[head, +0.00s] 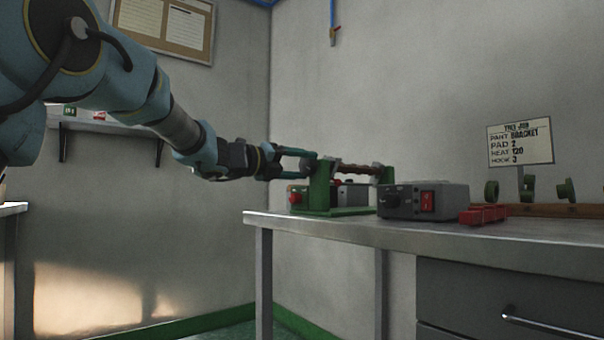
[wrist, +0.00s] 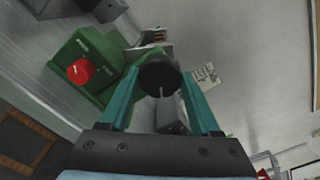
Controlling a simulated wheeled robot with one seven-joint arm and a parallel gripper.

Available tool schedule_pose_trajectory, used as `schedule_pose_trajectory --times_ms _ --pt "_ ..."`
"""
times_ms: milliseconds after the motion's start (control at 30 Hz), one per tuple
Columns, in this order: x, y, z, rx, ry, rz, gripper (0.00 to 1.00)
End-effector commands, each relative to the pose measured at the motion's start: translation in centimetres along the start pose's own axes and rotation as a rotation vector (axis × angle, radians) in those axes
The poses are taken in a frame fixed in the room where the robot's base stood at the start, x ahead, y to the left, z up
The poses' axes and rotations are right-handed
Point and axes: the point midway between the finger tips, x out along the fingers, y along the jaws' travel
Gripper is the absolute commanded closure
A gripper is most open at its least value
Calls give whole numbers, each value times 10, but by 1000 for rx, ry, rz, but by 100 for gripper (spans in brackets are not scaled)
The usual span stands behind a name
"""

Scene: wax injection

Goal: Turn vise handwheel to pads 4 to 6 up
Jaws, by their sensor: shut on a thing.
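The green vise (head: 322,192) stands near the left end of the bench, with a row of dark red pads (head: 352,168) between its two uprights. My gripper (head: 298,160) reaches in from the left, level with the top of the vise's left upright. In the wrist view my gripper (wrist: 163,92) is shut on the dark round handwheel (wrist: 160,74), one teal finger on each side. The wheel's face carries a pale line pointing down in that view. The wheel hides much of the vise behind it. I cannot read the pad numbers.
A red knob (wrist: 80,71) on a green box sits close beside the vise. A grey control box (head: 425,201) with a red switch stands to the right, then red blocks (head: 483,214). A job card (head: 520,145) reads pad 2. The bench's front strip (head: 330,226) is clear.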

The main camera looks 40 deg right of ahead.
Motion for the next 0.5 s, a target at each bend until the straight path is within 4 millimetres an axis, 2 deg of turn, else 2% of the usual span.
schedule_pose_trajectory --times_ms 500 --pt "0 4 -4 259 3 1 92"
